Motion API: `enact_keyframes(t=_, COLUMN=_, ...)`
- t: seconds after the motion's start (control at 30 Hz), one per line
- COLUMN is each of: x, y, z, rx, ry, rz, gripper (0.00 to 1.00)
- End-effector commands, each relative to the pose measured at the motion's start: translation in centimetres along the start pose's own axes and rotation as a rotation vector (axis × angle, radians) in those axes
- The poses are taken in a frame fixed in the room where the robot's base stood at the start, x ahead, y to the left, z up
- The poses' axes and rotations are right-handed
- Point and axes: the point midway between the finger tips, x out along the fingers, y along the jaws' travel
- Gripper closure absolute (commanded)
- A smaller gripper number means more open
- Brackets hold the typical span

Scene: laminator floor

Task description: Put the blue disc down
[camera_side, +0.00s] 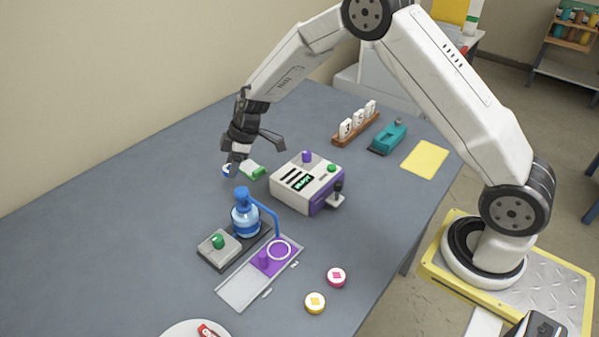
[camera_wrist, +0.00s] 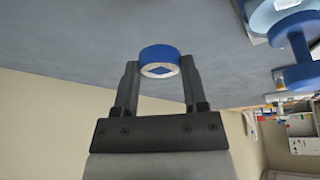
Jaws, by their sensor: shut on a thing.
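The blue disc (camera_wrist: 158,54) has a blue rim and a white face with a blue diamond mark. My gripper (camera_wrist: 160,78) is shut on it, one finger on each side, with the disc at the fingertips. In the side view my gripper (camera_side: 234,167) is over the far left part of the table, and the disc (camera_side: 226,170) shows only as a small blue and white edge, mostly hidden by the fingers. I cannot tell whether the disc touches the table.
A green and white block (camera_side: 253,172) lies close right of my gripper. Pink (camera_side: 336,277) and yellow (camera_side: 315,302) discs lie in front. The table's left is clear.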

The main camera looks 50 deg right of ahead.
Motion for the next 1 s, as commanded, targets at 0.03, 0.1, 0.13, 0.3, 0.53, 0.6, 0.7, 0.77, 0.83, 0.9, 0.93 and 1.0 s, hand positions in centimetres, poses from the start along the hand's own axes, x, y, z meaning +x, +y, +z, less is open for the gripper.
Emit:
enact_keyframes(t=0.03, x=0.6, y=0.4, z=-0.2, rx=0.001, ry=0.0, rz=0.0, gripper=1.0)
enact_keyframes(t=0.1, x=1.4, y=0.8, z=-0.2, rx=0.001, ry=-0.001, rz=-0.001, gripper=1.0)
enact_keyframes(t=0.13, x=1.8, y=0.9, z=-0.2, rx=0.002, ry=-0.001, rz=-0.002, gripper=1.0)
enact_keyframes(t=0.3, x=3.8, y=2.0, z=-0.5, rx=0.001, ry=0.0, rz=-0.001, gripper=1.0)
enact_keyframes(t=0.53, x=5.8, y=3.1, z=-0.7, rx=0.001, ry=-0.001, rz=-0.001, gripper=1.0)
enact_keyframes(t=0.6, x=6.1, y=3.3, z=-0.7, rx=0.0, ry=0.0, rz=0.0, gripper=1.0)
enact_keyframes(t=0.7, x=6.3, y=3.4, z=-0.8, rx=0.001, ry=0.0, rz=0.0, gripper=1.0)
enact_keyframes(t=0.77, x=6.3, y=3.4, z=-0.8, rx=0.001, ry=0.0, rz=0.0, gripper=1.0)
enact_keyframes(t=0.83, x=6.3, y=3.4, z=-0.8, rx=0.001, ry=0.0, rz=0.0, gripper=1.0)
enact_keyframes(t=0.9, x=6.4, y=3.5, z=-0.7, rx=0.001, ry=0.0, rz=0.0, gripper=1.0)
enact_keyframes(t=0.93, x=6.5, y=3.5, z=-0.7, rx=0.001, ry=0.0, rz=0.0, gripper=1.0)
enact_keyframes(t=1.0, x=6.8, y=3.6, z=-0.8, rx=0.001, ry=0.0, rz=0.0, gripper=1.0)
